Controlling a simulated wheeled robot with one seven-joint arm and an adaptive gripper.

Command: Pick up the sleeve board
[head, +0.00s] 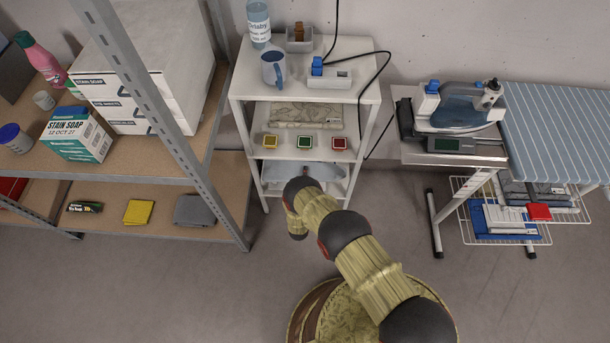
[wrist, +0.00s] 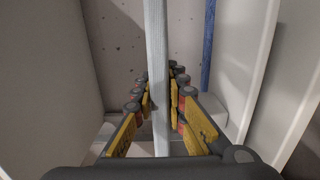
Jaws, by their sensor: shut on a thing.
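A pale grey-blue board, which I take for the sleeve board (head: 334,171), lies in the low compartment of the white shelf unit (head: 356,70). In the head view my arm covers part of it, and my gripper is hidden inside that compartment. In the wrist view the board shows edge-on as a long pale strip (wrist: 157,40) running between the two fingers. My gripper (wrist: 160,85) is shut on this strip, with yellow-padded fingers on both sides. The far end of the board runs out of the wrist picture.
Shelf panels stand close on both sides in the wrist view, with a blue strip (wrist: 208,45) beyond the fingers. Above are three small coloured boxes (head: 304,142) and a folded cloth (head: 306,115). A metal rack post (head: 150,85) stands left; an ironing board (head: 560,130) stands right.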

